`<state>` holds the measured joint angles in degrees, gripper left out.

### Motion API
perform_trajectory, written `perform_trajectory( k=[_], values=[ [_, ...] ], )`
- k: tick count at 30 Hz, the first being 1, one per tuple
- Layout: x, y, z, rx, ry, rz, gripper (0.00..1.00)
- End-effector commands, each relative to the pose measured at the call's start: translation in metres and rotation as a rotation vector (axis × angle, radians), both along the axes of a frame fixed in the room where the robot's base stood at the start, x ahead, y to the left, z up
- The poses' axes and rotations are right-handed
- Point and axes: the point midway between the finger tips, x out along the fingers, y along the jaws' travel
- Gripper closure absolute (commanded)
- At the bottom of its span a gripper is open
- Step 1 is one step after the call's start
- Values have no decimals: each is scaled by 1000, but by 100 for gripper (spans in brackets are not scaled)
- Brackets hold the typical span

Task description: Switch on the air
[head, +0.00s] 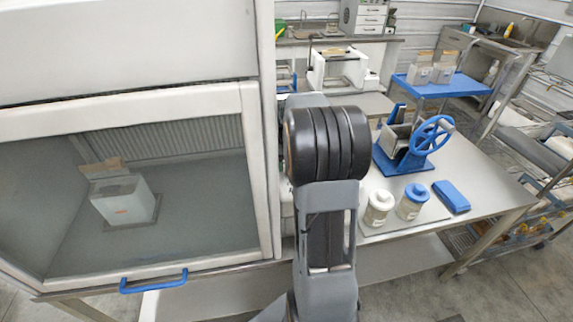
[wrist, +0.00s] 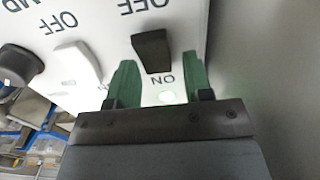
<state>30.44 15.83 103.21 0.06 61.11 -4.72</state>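In the wrist view, a white switch panel (wrist: 100,18) fills the top, its lettering upside down. A black rocker switch (wrist: 152,50) sits between an OFF mark above it and an ON mark below. A small pale greenish light (wrist: 167,97) shows beside the ON mark. A white rocker switch (wrist: 77,65) with its own OFF mark is to the left. No full label naming the air is readable. My gripper (wrist: 159,64) is open, its green fingers on either side of the black switch; contact cannot be told. In the head view my arm hides the gripper.
A black knob (wrist: 18,66) is at the panel's left. A grey surface lies close on the right. In the head view, a glass-fronted cabinet (head: 258,185) with a blue handle (head: 153,281) stands left; a bench with jars (head: 378,208) and a blue-wheeled device (head: 404,161) is right.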

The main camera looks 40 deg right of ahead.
Motion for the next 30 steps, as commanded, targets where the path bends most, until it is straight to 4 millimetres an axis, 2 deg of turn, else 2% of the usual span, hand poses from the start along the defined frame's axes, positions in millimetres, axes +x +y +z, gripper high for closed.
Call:
perform_trajectory(
  k=[1,3,10,14,17,30],
  values=[
    [0,0,0,0,1,-1,49],
    [-1,-1,-1,0,2,-2,43],
    [-1,-1,-1,0,3,-2,43],
    [-1,-2,7,0,1,-2,43],
    [0,-2,21,-2,-1,-3,43],
    [2,-2,106,-1,0,-2,43]
  ],
)
